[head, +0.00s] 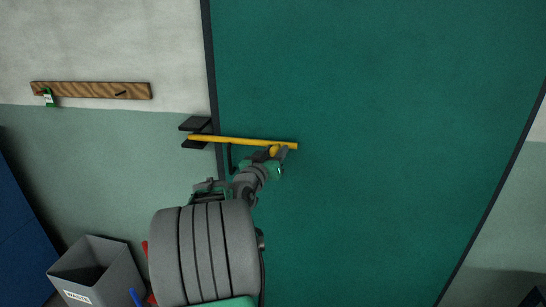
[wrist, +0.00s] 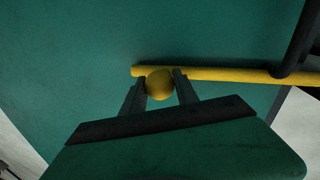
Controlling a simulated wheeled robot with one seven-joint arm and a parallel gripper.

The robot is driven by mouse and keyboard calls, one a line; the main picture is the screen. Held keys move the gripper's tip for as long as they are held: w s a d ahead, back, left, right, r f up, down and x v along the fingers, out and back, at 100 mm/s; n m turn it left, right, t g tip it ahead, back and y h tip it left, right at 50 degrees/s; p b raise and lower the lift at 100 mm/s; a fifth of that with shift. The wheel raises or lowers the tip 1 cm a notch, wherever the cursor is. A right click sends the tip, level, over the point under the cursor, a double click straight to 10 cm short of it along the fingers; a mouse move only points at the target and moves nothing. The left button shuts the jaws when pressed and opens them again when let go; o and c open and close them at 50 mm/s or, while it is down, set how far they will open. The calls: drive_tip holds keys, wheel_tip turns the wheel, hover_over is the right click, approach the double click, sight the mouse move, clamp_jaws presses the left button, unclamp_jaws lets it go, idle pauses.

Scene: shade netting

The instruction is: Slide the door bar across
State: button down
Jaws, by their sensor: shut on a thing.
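The yellow door bar (head: 240,141) lies nearly level across the left edge of the green door (head: 400,120) in the head view. Its left end is at the dark bracket (head: 197,124) on the wall beside the door frame. A round yellow knob (wrist: 160,85) stands out near the bar's other end in the wrist view. My gripper (head: 279,153) is shut on this knob, with one finger on each side of it. In the wrist view the bar (wrist: 220,74) runs behind the fingers and through a dark loop (wrist: 297,40).
A grey waste bin (head: 95,270) stands at lower left, near a blue surface (head: 25,230). The door surface right of my gripper is clear.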

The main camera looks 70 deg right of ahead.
drive_tip(key=shift+w, duration=0.2)
drive_tip(key=c, duration=1.1)
unclamp_jaws()
drive_tip(key=shift+w, duration=0.15)
drive_tip(key=shift+o, duration=0.8)
drive_tip(key=a, duration=0.2)
drive_tip(key=a+b, duration=0.1)
drive_tip(key=a, duration=0.5)
drive_tip(key=shift+s+b, duration=0.25)
drive_tip(key=shift+b, duration=0.15)
